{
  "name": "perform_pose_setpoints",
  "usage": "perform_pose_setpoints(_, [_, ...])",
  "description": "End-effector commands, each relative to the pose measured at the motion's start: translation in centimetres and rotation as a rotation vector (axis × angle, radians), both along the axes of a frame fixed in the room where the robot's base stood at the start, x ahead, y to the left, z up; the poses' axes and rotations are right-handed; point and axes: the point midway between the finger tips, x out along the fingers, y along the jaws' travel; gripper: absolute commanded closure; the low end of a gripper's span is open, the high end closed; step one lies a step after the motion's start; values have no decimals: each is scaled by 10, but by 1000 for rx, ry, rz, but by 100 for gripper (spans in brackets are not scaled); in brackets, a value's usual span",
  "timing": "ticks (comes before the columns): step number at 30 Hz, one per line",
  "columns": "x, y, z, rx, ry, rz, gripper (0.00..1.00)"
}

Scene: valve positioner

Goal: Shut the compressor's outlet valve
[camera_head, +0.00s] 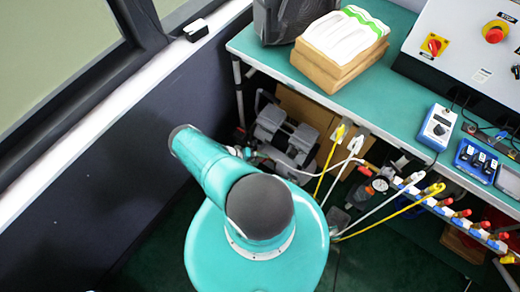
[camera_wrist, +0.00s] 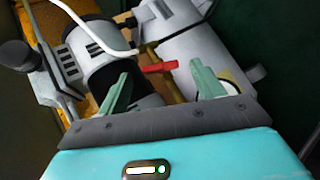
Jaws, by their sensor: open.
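The compressor (camera_wrist: 92,48) is a grey and black machine with a pale cylindrical tank (camera_wrist: 190,45) beside it in the wrist view. In the head view the compressor (camera_head: 284,135) stands on the floor under the bench, partly behind my arm. A small red lever handle (camera_wrist: 160,67) sits by brass fittings (camera_wrist: 149,52) between motor and tank, lying nearly crosswise in the wrist view. My gripper (camera_wrist: 160,70) is open and empty, its two green fingers apart on either side of the red handle. I cannot tell whether they touch it. My gripper is hidden in the head view.
A white hose (camera_wrist: 100,24) crosses above the compressor. The teal bench (camera_head: 275,62) overhangs it, with yellow and white hoses (camera_head: 375,215) and a row of red-handled valves (camera_head: 462,213) at right. A dark wall (camera_head: 90,185) stands at left. A cardboard box (camera_head: 303,112) is behind.

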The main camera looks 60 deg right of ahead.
Motion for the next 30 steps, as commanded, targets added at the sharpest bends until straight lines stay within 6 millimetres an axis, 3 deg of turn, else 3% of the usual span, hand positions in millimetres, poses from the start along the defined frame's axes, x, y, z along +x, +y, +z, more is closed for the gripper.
perform_pose_setpoints(15, [74, 50, 59, 1, -2, 1, 33])
perform_pose_setpoints(28, [85, 58, 69, 1, 1, -2, 33])
perform_pose_setpoints(30, [85, 58, 69, 1, 1, -2, 43])
